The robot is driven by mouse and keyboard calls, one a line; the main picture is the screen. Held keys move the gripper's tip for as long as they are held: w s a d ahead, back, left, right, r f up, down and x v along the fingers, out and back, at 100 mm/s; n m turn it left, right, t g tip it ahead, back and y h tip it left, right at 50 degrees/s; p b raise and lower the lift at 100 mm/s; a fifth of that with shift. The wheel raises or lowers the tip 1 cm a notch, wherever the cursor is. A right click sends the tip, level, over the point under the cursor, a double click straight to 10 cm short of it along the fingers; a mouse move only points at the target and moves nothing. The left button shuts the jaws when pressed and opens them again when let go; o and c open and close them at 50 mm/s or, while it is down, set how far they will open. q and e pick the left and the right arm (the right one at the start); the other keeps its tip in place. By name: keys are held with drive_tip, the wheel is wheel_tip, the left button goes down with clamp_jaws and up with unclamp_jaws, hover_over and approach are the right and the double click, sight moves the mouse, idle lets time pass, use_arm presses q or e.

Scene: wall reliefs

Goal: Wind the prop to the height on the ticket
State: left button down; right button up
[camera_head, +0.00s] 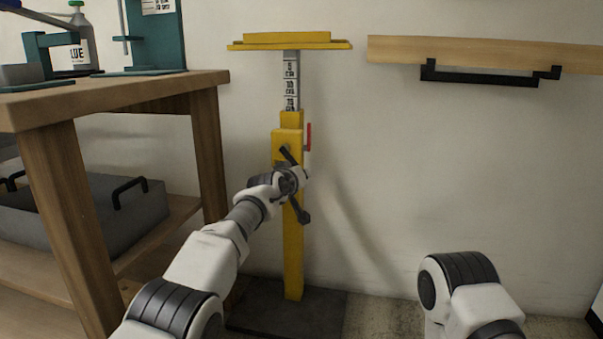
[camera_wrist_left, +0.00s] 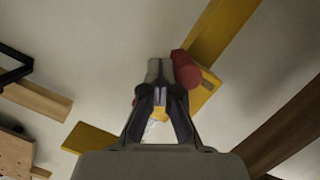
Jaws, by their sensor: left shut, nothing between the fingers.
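The prop is a yellow post (camera_head: 292,250) on a dark base plate, with a yellow head plate (camera_head: 290,45) on top. A pale marked scale (camera_head: 291,80) shows below the head; its figures are too small to read surely. A red part (camera_head: 308,137) sits on the post's right side; red also shows in the left wrist view (camera_wrist_left: 186,70). My left gripper (camera_head: 297,178) is in front of the post, by dark bar-like parts that may be the crank. Its fingers (camera_wrist_left: 158,100) are shut and empty, close to the red part. My right gripper is out of view.
A wooden bench (camera_head: 130,85) stands left, with a bottle (camera_head: 80,40), teal fixtures (camera_head: 155,40) and a grey bin (camera_head: 120,205) on its lower shelf. A wooden beam (camera_head: 480,55) with a black bracket (camera_head: 490,76) is on the wall at right. Wall below it is clear.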

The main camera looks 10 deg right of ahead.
use_arm(q)
drive_tip(key=shift+w+a+f+m, duration=0.15)
drive_tip(key=shift+a+f+m, duration=0.2)
drive_tip(key=shift+f+m, duration=0.25)
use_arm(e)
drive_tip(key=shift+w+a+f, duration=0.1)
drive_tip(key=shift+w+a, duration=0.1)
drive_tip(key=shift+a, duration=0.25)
use_arm(q)
drive_tip(key=shift+r, duration=0.1)
